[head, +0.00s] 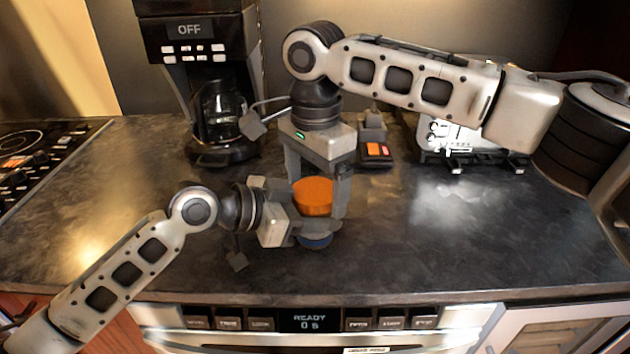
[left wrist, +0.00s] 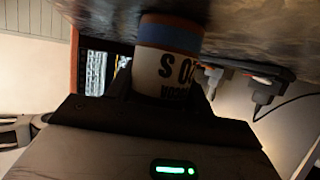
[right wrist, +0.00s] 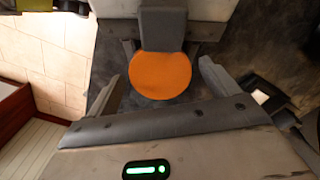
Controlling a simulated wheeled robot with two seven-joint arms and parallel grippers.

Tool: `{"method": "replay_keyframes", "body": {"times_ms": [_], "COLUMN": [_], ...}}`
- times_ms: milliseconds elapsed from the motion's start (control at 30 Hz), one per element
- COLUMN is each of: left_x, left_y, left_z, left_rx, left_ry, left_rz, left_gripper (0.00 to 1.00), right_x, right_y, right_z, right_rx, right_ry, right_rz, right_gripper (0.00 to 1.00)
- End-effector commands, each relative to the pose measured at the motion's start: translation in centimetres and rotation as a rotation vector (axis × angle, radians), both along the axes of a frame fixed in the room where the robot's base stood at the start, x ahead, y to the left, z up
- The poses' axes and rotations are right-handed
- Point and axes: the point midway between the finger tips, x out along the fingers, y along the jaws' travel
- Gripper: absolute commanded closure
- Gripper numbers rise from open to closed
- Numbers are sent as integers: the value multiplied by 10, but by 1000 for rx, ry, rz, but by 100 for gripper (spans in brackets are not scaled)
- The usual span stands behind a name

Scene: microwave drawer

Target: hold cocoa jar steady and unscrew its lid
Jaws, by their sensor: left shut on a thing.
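The cocoa jar stands upright on the dark counter, its orange lid (head: 313,197) on top and its blue base band (head: 315,241) just showing below my left gripper (head: 305,228). My left gripper comes from the left and is shut on the jar body. In the left wrist view the white jar body (left wrist: 165,75) with black lettering sits between its fingers. My right gripper (head: 317,195) points down from above, its fingers on either side of the lid. In the right wrist view the round lid (right wrist: 160,75) lies between the open fingers, with a gap on each side.
A coffee maker (head: 215,75) with a glass carafe stands behind at the left. A cooktop (head: 35,150) is far left. The counter's right side is clear.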

Motion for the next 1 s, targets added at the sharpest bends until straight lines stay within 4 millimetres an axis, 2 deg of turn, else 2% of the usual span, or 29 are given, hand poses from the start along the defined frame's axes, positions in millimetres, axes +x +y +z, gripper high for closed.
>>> {"method": "replay_keyframes", "body": {"times_ms": [233,500,667,833,900,1000], "left_x": [0,0,0,0,0,0], "left_y": [0,0,0,0,0,0], "left_z": [0,0,0,0,0,0], "left_rx": [0,0,0,0,0,0], "left_ry": [0,0,0,0,0,0], "left_rz": [0,0,0,0,0,0], "left_gripper": [100,100,100,100,100,100], "right_x": [0,0,0,0,0,0], "right_y": [0,0,0,1,0,0], "right_z": [5,39,49,76,79,71], "right_rx": [2,0,1,1,1,-1], "right_ry": [-2,-2,-3,-3,-2,0], "right_rz": [-1,-2,6,79,94,97], "right_gripper": [13,13,17,17,17,17]}}
